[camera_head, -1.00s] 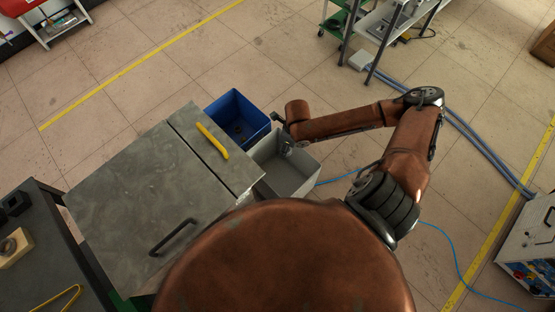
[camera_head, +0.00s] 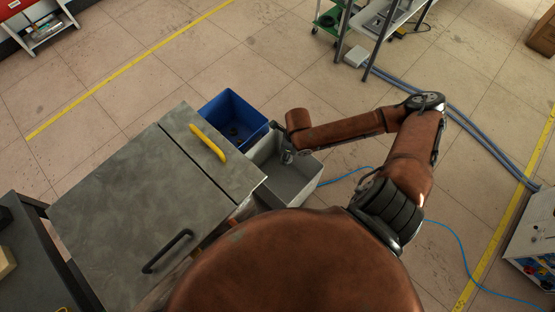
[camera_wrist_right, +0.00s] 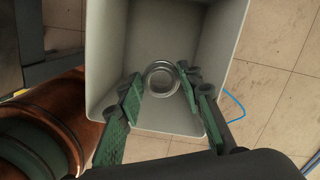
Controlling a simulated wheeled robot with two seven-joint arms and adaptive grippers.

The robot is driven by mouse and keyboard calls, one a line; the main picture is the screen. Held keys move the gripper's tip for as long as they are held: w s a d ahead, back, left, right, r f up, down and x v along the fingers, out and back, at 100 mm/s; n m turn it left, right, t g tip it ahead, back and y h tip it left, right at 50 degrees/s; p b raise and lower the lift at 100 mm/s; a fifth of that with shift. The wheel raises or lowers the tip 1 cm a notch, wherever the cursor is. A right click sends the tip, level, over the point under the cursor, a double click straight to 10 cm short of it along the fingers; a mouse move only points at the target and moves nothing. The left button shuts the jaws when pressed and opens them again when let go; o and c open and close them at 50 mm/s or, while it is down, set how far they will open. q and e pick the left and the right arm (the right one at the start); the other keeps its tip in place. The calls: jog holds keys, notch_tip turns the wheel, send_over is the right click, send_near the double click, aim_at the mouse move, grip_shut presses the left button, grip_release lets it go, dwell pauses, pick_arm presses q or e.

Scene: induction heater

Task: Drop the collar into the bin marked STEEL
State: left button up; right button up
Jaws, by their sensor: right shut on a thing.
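The collar (camera_wrist_right: 149,88) is a round metal ring. In the right wrist view it sits between the green-padded fingertips of my right gripper (camera_wrist_right: 160,80), which is shut on it. Behind it are the floor and walls of the grey bin (camera_wrist_right: 118,62). In the head view my right gripper (camera_head: 287,156) is over the grey bin (camera_head: 302,184), near its far wall; the collar cannot be made out there. A blue bin (camera_head: 256,131) stands beside the grey one, with something dark inside. No STEEL marking is readable on either bin. My left gripper is not in view.
A grey-topped cabinet (camera_head: 120,200) with a black handle (camera_head: 168,251) and a yellow bar handle (camera_head: 207,142) stands left of the bins. A blue cable (camera_head: 345,177) runs along the floor to the right.

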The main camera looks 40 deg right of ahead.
jog(key=o, duration=1.3)
jog(key=shift+o, duration=0.2)
notch_tip(320, 180, up, 12)
jog(key=s, duration=0.1)
jog(key=shift+s+d, duration=0.15)
jog(key=shift+d, duration=0.2)
